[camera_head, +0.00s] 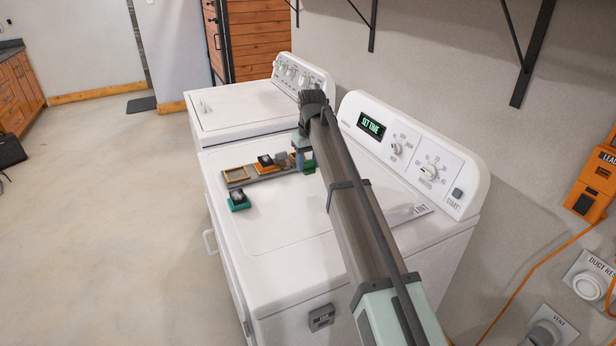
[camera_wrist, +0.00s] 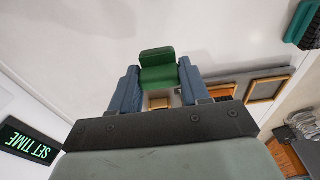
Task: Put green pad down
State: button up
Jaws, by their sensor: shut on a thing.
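The green pad (camera_wrist: 158,74) is between the two blue fingers of my gripper (camera_wrist: 157,84) in the wrist view. The fingers are shut on it. In the head view the green pad (camera_head: 309,167) shows only as a small patch beside my gripper (camera_head: 303,162), partly hidden by the arm. It is over the white top of the front machine (camera_head: 275,225), near the right end of a grey holder. I cannot tell whether the pad touches the top.
The grey holder (camera_head: 268,177) has a yellow square frame (camera_head: 236,174) and an orange piece with a dark block (camera_head: 265,161). A teal pad with a dark top (camera_head: 238,203) sits in front of it. The control panel (camera_head: 414,150) rises behind.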

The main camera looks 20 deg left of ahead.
aim_at(308, 169)
jog(key=shift+f, duration=2.5)
jog(key=shift+f, duration=0.1)
jog(key=o, duration=0.9)
jog(key=shift+o, duration=0.2)
jog(key=r, duration=0.8)
jog(key=s+d+r, duration=0.1)
jog(key=r, duration=0.3)
